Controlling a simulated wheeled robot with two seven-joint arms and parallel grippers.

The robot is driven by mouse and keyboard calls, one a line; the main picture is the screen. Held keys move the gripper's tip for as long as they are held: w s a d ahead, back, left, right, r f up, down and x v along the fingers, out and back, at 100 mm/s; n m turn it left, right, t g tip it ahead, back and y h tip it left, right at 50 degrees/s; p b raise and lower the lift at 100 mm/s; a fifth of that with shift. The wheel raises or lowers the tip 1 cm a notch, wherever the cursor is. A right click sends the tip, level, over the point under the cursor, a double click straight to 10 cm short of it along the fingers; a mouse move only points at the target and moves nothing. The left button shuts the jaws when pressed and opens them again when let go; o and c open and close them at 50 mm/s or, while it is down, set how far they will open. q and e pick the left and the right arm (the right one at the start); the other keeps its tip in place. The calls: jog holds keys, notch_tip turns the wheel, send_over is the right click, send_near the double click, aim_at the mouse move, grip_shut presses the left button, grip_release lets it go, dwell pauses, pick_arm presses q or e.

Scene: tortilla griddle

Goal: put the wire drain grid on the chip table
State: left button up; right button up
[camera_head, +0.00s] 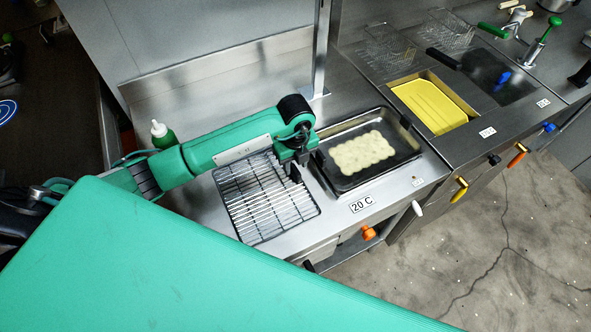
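The wire drain grid (268,207) lies on a steel counter, beside and left of a dark tray with pale chips or dough. My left arm reaches in from the left over the grid's far part. Its gripper (294,172) points down at the grid's right edge, close to the tray. I cannot tell whether its fingers touch the wires or how far apart they are. No surface is marked as the chip table; the grid's steel counter (205,205) carries a "20 C" label at its front. My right gripper is not in view.
The dark tray (404,146) stands right of the gripper. A steel post (321,55) rises behind it. A green bottle (163,136) stands behind my arm. Farther right are a fryer with yellow oil (430,103) and wire baskets (390,50). Coloured knobs line the front edge.

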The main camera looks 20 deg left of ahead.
pick_arm(q)
notch_tip(320, 180, up, 9)
jog(key=b, duration=0.2)
jog(key=shift+b, duration=0.3)
jog(key=shift+f, duration=0.1)
